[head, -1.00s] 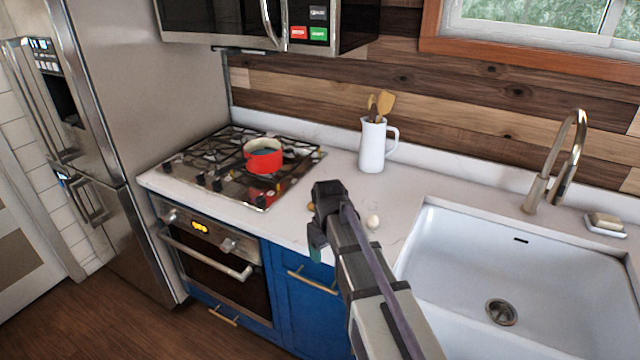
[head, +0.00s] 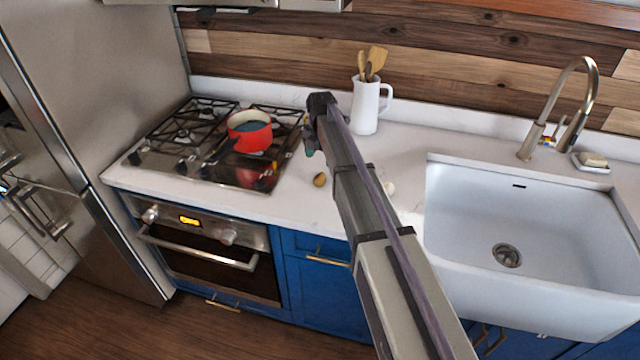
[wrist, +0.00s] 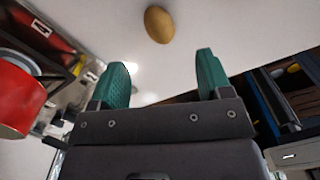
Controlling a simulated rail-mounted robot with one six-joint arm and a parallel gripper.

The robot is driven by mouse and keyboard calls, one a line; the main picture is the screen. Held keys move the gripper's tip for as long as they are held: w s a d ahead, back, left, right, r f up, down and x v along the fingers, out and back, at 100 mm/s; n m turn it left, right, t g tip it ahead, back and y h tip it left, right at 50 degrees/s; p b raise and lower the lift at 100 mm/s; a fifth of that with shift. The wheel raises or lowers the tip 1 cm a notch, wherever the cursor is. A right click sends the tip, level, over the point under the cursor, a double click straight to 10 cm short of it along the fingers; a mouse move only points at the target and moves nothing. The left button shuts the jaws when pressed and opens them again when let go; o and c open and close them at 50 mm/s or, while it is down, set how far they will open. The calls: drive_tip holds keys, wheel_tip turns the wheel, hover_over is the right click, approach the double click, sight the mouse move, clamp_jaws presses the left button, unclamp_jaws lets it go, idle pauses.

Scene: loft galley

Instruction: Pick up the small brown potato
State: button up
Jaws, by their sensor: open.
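The small brown potato (head: 320,180) lies on the white counter between the stove and the sink. In the wrist view the potato (wrist: 159,24) is at the top middle, beyond my fingertips and apart from them. My gripper (head: 309,146) is above the counter, to the upper left of the potato in the head view, near the stove's right edge. In the wrist view its two teal fingers (wrist: 161,74) are spread with nothing between them.
A red pot (head: 250,138) sits on the stove (head: 190,165) to the left. A white pitcher (head: 365,108) with wooden utensils stands at the back. A small pale round object (head: 389,188) lies right of my arm. The white sink (head: 460,225) is at the right.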

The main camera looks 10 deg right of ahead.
sight(320, 175)
wheel_tip(320, 175, down, 9)
drive_tip(key=b, duration=0.7)
drive_tip(key=shift+a, duration=0.15)
drive_tip(key=shift+r, duration=0.2)
drive_tip(key=c, duration=1)
wheel_tip(320, 175, up, 10)
drive_tip(key=p, duration=1)
drive_tip(key=shift+r, duration=0.2)
drive_tip(key=shift+f, duration=0.1)
